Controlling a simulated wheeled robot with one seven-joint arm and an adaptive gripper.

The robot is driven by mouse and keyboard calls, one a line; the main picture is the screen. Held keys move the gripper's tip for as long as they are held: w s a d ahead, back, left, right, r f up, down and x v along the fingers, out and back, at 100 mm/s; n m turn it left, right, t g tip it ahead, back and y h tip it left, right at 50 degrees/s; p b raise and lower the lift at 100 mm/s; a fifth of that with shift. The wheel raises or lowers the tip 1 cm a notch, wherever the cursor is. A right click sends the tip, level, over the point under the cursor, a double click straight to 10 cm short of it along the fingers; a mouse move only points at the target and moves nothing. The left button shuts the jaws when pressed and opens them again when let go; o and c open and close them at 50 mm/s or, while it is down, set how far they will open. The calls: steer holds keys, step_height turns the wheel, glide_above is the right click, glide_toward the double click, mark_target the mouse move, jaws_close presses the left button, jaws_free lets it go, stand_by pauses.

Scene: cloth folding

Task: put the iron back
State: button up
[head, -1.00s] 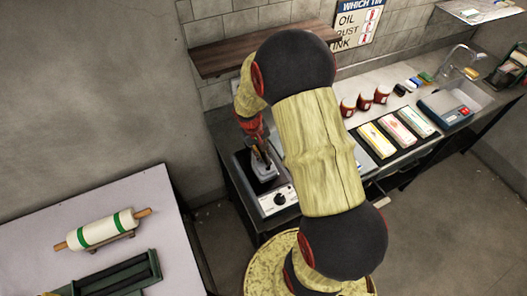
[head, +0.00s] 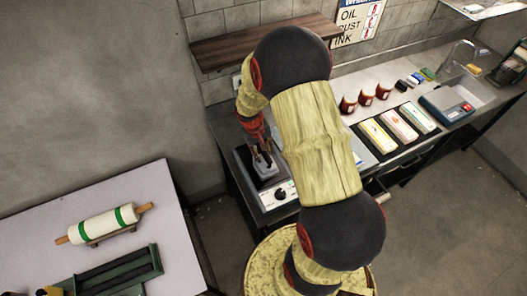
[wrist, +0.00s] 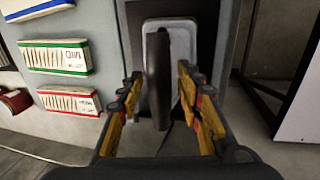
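The iron has a black handle (wrist: 159,75) and a pale grey body (wrist: 183,45) in the wrist view. In the head view the iron (head: 265,168) rests on the dark plate of a grey station with a dial (head: 280,194), at the left end of the counter. My gripper (head: 262,150) is just above it, pointing down. In the wrist view my gripper (wrist: 158,90) is open, with one finger on each side of the handle and a visible gap to each finger. My arm hides part of the counter beside the station.
Three red-brown cups (head: 366,96) and several coloured boxes (head: 399,124) stand on the counter to the right. A wooden shelf (head: 225,54) is on the wall above the station. A separate table (head: 160,215) at the left holds a rolling pin (head: 103,225).

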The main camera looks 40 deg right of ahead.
steer(key=shift+r, duration=0.15)
steer(key=s+a+r+t, duration=0.1)
steer(key=a+r, duration=0.3)
steer(key=r, duration=0.5)
steer(key=s+a+r+n+t, duration=0.1)
steer(key=a+r, duration=0.3)
steer(key=r, duration=0.4)
steer(key=s+a+r+t, duration=0.1)
steer(key=a+r, duration=0.3)
steer(key=r, duration=0.5)
steer(key=s+a+r+n+t+y, duration=0.1)
steer(key=s+a+r, duration=0.3)
steer(key=s+a, duration=0.1)
steer(key=s+a+r+n+t+y, duration=0.1)
steer(key=s+a+r+t, duration=0.1)
steer(key=s, duration=0.5)
steer(key=a+r, duration=0.1)
steer(key=a, duration=0.1)
steer(key=shift+s+a+r, duration=0.25)
steer(key=shift+a+r, duration=0.1)
steer(key=shift+r, duration=0.05)
